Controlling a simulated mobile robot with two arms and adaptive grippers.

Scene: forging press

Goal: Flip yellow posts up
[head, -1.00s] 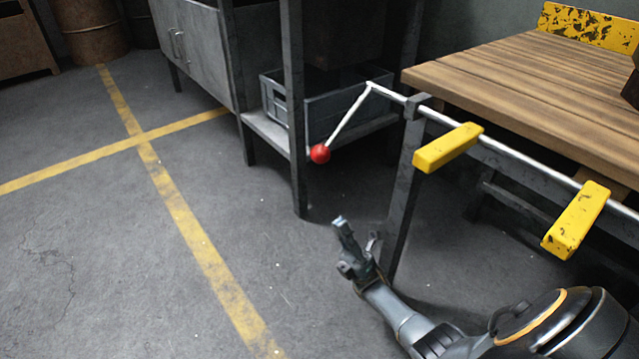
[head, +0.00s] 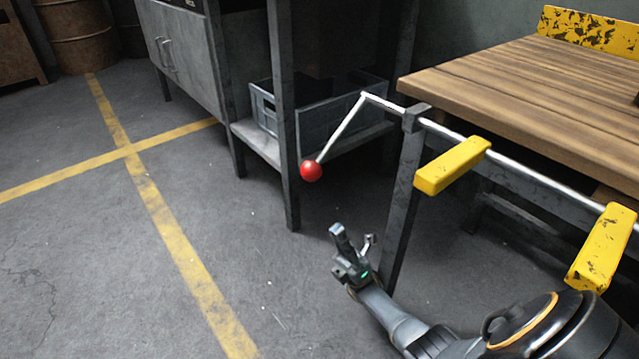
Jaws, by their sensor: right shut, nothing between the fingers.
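Two yellow posts are fixed on a metal rod (head: 540,178) along the front of a wooden bench. The nearer-left post (head: 452,166) and the right post (head: 602,248) both stick out from the rod toward me, lying low rather than upright. The rod's left end bends into a crank handle (head: 341,128) with a red ball (head: 311,171) at its lower end. My right gripper (head: 352,241) is shut and empty, below the red ball and left of the bench leg, apart from both. My left gripper is out of view.
The wooden bench (head: 520,85) stands at right, its front leg (head: 402,200) close to my right arm. A grey shelf frame (head: 284,120) with a crate (head: 330,112) stands behind the ball. The floor at left is clear, with yellow lines (head: 165,215).

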